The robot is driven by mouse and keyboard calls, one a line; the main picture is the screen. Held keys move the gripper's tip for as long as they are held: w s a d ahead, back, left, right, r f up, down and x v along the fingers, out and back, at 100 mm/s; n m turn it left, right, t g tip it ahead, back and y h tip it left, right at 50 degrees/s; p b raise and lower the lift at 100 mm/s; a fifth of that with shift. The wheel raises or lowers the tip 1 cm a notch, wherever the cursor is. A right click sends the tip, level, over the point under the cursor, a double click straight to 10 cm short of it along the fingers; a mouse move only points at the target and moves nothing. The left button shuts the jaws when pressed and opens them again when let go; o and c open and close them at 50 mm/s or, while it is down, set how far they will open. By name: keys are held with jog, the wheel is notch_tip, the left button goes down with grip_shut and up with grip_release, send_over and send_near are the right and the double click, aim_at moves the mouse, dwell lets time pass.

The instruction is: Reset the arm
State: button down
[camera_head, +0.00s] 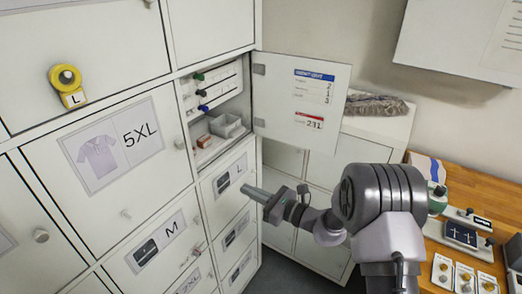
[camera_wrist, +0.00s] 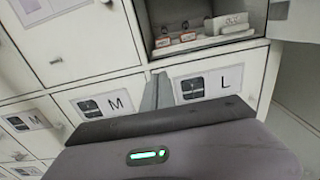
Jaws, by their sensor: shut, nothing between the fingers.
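My gripper (camera_head: 256,194) is shut and empty in the head view. It points left, in front of the cabinet (camera_head: 233,158) near the drawer labelled L. In the wrist view my gripper's narrow fingers (camera_wrist: 157,92) stand close together between the M label (camera_wrist: 106,104) and the L label (camera_wrist: 210,84). Nothing is held. My arm reaches in from the lower right of the head view.
An open locker door (camera_head: 300,95) sticks out above my gripper. The open compartment (camera_head: 215,120) holds keys and small boxes. A wooden counter (camera_head: 480,180) with badges and small devices is at the right. A grey cloth (camera_head: 375,104) lies on a low cabinet.

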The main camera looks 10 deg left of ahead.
jog(key=s+d+r+n+g+h+b, duration=0.25)
jog(key=s+r+n, duration=0.2)
jog(key=s, duration=0.25)
jog(key=s+d+r+n+g+h+b, duration=0.1)
jog(key=s+d+r+n+g+b, duration=0.15)
jog(key=s+r+n, duration=0.35)
jog(key=s+d+f+n+t+h+b, duration=0.2)
jog(key=s+d+h, duration=0.3)
jog(key=s+d, duration=0.3)
jog(key=s+d+f+n+t+h+b, duration=0.2)
jog(key=s+d+f+n+h, duration=0.2)
jog(key=s+d, duration=0.5)
jog(key=d+n+h, duration=0.1)
jog(key=d+h, duration=0.1)
jog(key=d, duration=0.3)
jog(key=shift+s+t, duration=0.3)
jog(key=shift+h, duration=0.25)
